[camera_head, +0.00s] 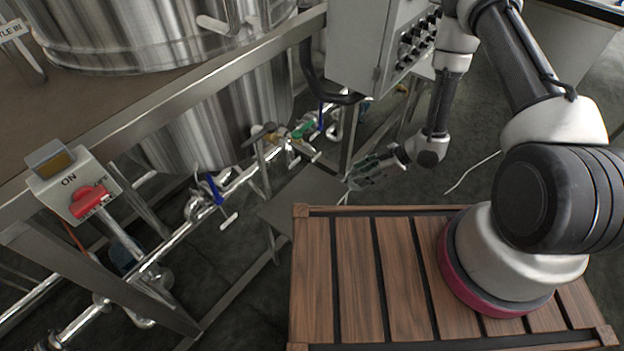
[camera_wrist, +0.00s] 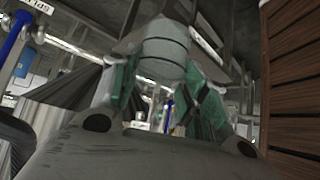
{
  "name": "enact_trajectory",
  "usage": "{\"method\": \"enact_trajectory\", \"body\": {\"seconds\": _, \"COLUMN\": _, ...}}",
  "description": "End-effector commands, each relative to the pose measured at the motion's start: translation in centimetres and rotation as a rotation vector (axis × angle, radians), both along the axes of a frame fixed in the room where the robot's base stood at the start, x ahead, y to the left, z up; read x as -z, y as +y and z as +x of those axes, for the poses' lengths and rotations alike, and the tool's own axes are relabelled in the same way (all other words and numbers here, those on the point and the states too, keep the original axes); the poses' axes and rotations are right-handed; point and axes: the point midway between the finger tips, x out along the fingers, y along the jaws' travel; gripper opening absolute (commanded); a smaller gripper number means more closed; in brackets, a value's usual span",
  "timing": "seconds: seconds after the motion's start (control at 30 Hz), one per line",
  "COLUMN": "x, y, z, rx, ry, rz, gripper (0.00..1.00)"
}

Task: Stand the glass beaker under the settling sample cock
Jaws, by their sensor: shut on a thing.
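My gripper (camera_head: 366,172) is low beside the grey steel plate (camera_head: 305,196), at the far left corner of my wooden deck. In the wrist view its green-padded fingers (camera_wrist: 160,68) are shut on the glass beaker (camera_wrist: 164,50), a pale, see-through vessel with a dark line around it. In the head view the beaker cannot be made out clearly at the gripper. Small valves with yellow and green parts (camera_head: 300,132) sit on the pipework left of the gripper, under the tank. I cannot tell which fitting is the settling sample cock.
A steel tank (camera_head: 215,115) and frame beam (camera_head: 190,85) overhang the pipes. A blue-handled valve (camera_head: 213,188) and a switch box with a red handle (camera_head: 88,200) stand at left. A control cabinet (camera_head: 372,45) hangs above the gripper. Bare floor lies to its right.

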Motion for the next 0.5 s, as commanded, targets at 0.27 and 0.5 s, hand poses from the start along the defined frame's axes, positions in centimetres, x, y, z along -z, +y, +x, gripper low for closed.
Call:
{"method": "enact_trajectory", "body": {"seconds": 0.27, "x": 0.0, "y": 8.5, "z": 1.1, "rx": -0.007, "ry": -0.003, "rz": 0.001, "gripper": 0.17}}
{"method": "enact_trajectory", "body": {"seconds": 0.5, "x": -0.1, "y": 13.5, "z": 2.0, "rx": -0.001, "ry": -0.001, "rz": 0.0, "gripper": 0.17}}
